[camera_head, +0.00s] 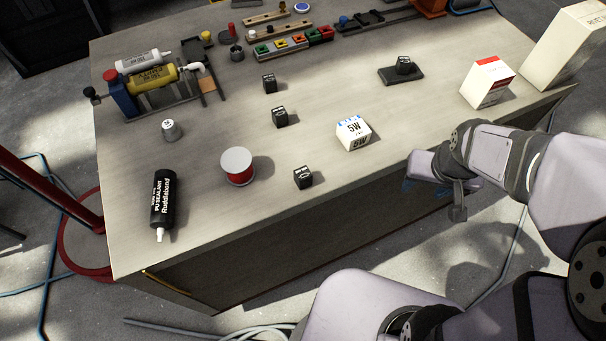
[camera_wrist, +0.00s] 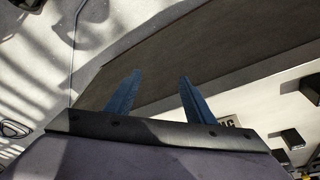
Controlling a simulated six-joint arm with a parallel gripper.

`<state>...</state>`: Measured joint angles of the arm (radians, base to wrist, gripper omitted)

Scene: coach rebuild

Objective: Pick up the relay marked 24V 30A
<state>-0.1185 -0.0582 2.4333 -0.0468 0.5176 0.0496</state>
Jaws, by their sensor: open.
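Small black relay cubes stand apart on the bench: one far (camera_head: 269,83), one in the middle (camera_head: 280,117) and one near the front edge (camera_head: 303,177). Another black block (camera_head: 404,65) sits on a dark flat base (camera_head: 385,77). Their markings are too small to read, so I cannot tell which is 24V 30A. My gripper (camera_wrist: 158,78) is open and empty, its two blue fingers apart. In the head view it hangs beside the bench's front edge, partly hidden by my arm. Dark blocks also show at the right of the wrist view (camera_wrist: 292,138).
A white 5W box (camera_head: 354,133) stands near the front edge of the bench (camera_head: 220,205). A red-white box (camera_head: 487,82) and a tall cream box (camera_head: 565,45) stand right.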

